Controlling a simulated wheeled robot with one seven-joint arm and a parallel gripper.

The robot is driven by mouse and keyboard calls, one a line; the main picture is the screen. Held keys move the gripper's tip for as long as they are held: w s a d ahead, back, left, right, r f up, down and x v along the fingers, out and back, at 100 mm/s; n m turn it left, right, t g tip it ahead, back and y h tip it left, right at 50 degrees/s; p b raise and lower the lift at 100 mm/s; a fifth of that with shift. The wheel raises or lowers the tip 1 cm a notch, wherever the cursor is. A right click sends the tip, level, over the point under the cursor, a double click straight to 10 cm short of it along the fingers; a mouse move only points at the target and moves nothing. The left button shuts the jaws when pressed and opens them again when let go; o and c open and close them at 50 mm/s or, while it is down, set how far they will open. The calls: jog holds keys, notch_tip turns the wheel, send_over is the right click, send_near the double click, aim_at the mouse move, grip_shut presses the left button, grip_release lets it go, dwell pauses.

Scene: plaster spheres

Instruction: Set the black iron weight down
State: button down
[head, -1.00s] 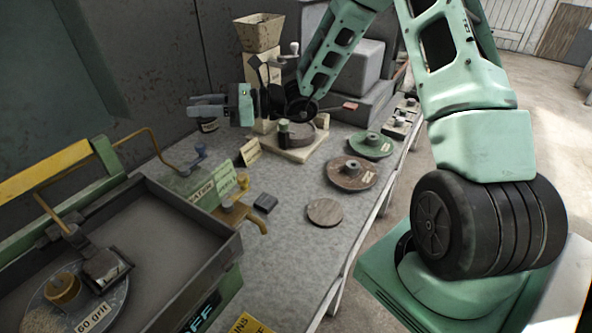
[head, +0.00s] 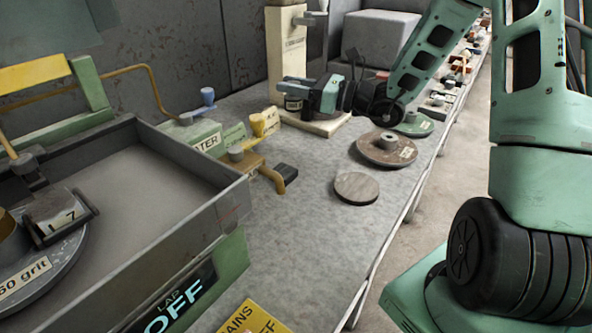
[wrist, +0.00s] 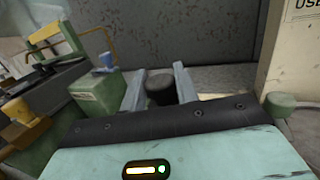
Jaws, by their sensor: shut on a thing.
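My gripper (head: 287,91) is shut on the black iron weight (head: 293,104), a small dark cylinder with a pale band. The gripper reaches leftward in the head view, in front of the cream column, and the weight appears raised above the grey bench (head: 300,240). In the wrist view the weight (wrist: 160,90) sits between the two grey fingers of my gripper (wrist: 158,76). Its underside and the gap to the bench cannot be seen there.
A cream column (head: 287,55) stands behind the gripper. Brown round plates (head: 387,149) (head: 356,188) and a green one (head: 412,126) lie to the right. A dark block (head: 286,173) lies by the yellow tap (head: 268,174). A walled grey tray (head: 225,190) is at left.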

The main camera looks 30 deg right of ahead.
jog(key=shift+d+f, duration=0.2)
jog(key=shift+f, duration=0.1)
notch_tip(320, 180, down, 10)
jog(key=shift+r+b, duration=0.1)
jog(key=shift+b, duration=0.6)
jog(key=shift+d, duration=0.1)
jog(key=shift+f+b, duration=0.35)
jog(key=shift+f, duration=0.25)
jog(key=c, duration=1.1)
grip_release()
jog(key=shift+o, duration=0.2)
jog(key=shift+r, duration=0.4)
jog(key=shift+s+d+r+p, duration=0.2)
jog(key=shift+s+p, duration=0.05)
jog(key=shift+p, duration=0.1)
jog(key=v, duration=0.7)
jog(key=shift+a, duration=0.1)
